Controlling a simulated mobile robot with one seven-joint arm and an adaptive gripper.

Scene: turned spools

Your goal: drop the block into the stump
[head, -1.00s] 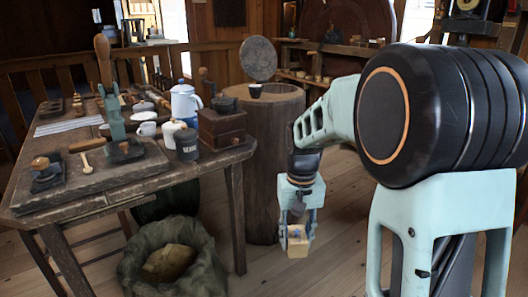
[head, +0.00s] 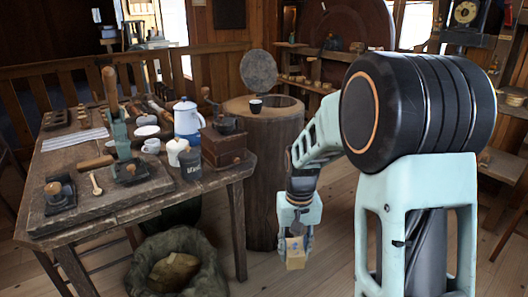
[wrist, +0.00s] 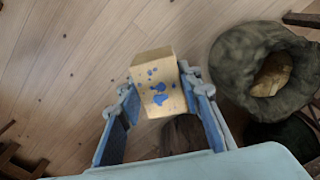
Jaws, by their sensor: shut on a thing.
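The block (wrist: 157,83), pale wood with blue spots, is held between the fingers of my gripper (wrist: 160,108) in the wrist view. In the head view the block (head: 295,252) hangs below my gripper (head: 297,236), above the floor and in front of the stump. The stump (head: 275,170) is a tall, dark wooden drum behind my gripper, with its top well above the block. A round grey disc (head: 258,71) stands upright at the back of its top, like a raised lid. The inside of the stump is barely visible.
The wooden table (head: 100,205) at left holds a blue-white pot (head: 187,118), a wooden grinder (head: 223,145) and tools. An open sack (head: 175,272) stands on the floor.

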